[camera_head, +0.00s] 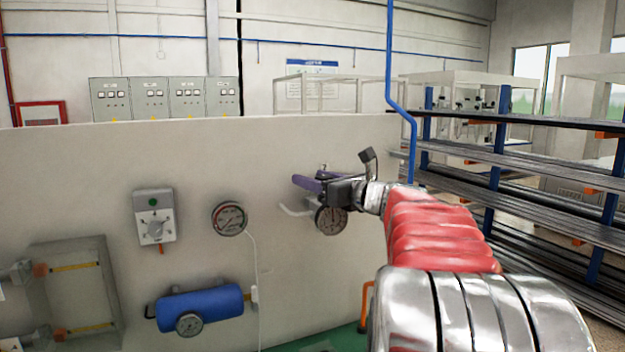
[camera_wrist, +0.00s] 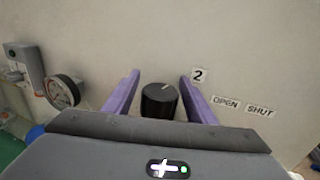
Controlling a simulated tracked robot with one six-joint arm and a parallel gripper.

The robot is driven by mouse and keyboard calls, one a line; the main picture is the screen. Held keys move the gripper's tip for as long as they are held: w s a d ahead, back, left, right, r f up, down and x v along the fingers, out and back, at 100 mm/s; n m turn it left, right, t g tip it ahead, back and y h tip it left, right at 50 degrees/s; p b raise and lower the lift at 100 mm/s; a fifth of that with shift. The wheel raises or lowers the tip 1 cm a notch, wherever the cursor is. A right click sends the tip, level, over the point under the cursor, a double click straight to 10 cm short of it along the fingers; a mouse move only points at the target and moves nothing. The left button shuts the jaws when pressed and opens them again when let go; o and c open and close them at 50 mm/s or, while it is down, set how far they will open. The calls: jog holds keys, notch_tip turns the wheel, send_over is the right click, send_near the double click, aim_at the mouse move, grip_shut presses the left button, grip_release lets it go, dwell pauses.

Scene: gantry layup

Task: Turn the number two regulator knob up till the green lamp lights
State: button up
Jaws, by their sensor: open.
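The regulator knob (camera_wrist: 159,102) is black, with a short pale pointer mark on its face. A "2" label (camera_wrist: 198,76) is on the wall beside it. My gripper (camera_wrist: 160,76) is open, with one purple finger on each side of the knob and a visible gap to each. In the head view my gripper (camera_head: 311,179) is at the wall and hides the knob. A grey box (camera_head: 144,217) on the wall to the left carries a green lamp (camera_head: 153,202), which looks dark green with no clear glow, and a dial.
A round gauge (camera_head: 229,218) hangs left of my gripper, and another gauge (camera_head: 331,220) is just below it. A blue cylinder (camera_head: 203,307) is lower left. "OPEN" (camera_wrist: 226,102) and "SHUT" (camera_wrist: 261,111) labels are on the wall. A pipe rack (camera_head: 505,180) stands at right.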

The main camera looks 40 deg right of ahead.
jog(key=shift+w, duration=0.2)
jog(key=c, duration=1)
